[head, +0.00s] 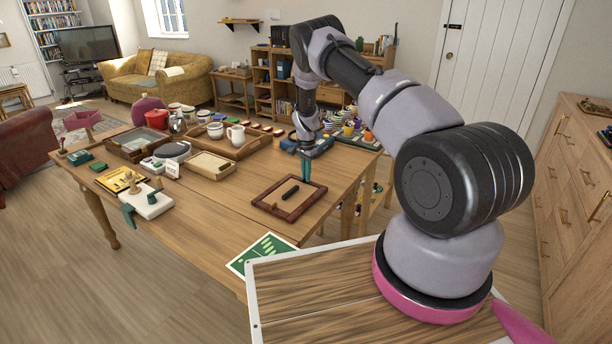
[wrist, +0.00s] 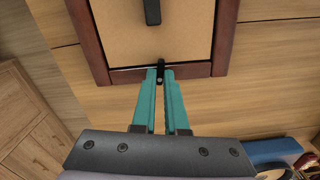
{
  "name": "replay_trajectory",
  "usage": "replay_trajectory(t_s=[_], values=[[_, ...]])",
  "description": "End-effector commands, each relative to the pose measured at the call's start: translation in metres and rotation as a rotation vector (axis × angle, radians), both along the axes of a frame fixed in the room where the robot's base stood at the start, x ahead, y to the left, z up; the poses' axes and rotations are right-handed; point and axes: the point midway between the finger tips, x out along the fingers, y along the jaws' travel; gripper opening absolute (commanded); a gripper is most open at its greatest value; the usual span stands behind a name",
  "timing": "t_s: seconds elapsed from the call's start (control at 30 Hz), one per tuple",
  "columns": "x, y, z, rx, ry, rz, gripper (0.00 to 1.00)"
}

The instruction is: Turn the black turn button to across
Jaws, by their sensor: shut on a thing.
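A dark red-brown wooden frame (head: 263,206) with a tan back panel lies flat on the table. It also shows in the wrist view (wrist: 92,45). The small black turn button (wrist: 161,68) sits at the middle of the frame's near side in the wrist view, its visible part pointing up the picture from the rim over the panel edge. My gripper (wrist: 160,74) has its teal fingers shut on the button, which is partly hidden between the tips. In the head view my gripper (head: 306,182) is at the frame's far edge, and the button cannot be made out.
A black bar (head: 290,193) lies on the panel's middle. A blue item (head: 292,144) stands close behind my gripper. Trays, cups and a teapot (head: 235,135) fill the table's back. A green card (head: 262,252) lies at the near corner. Bare wood surrounds the frame's left side.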

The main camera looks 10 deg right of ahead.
Motion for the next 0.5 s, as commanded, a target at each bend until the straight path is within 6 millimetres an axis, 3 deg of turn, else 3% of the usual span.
replay_trajectory(t_s=[0.5], values=[[0.0000,-0.0007,0.0006,0.000,-0.001,0.194,0.00]])
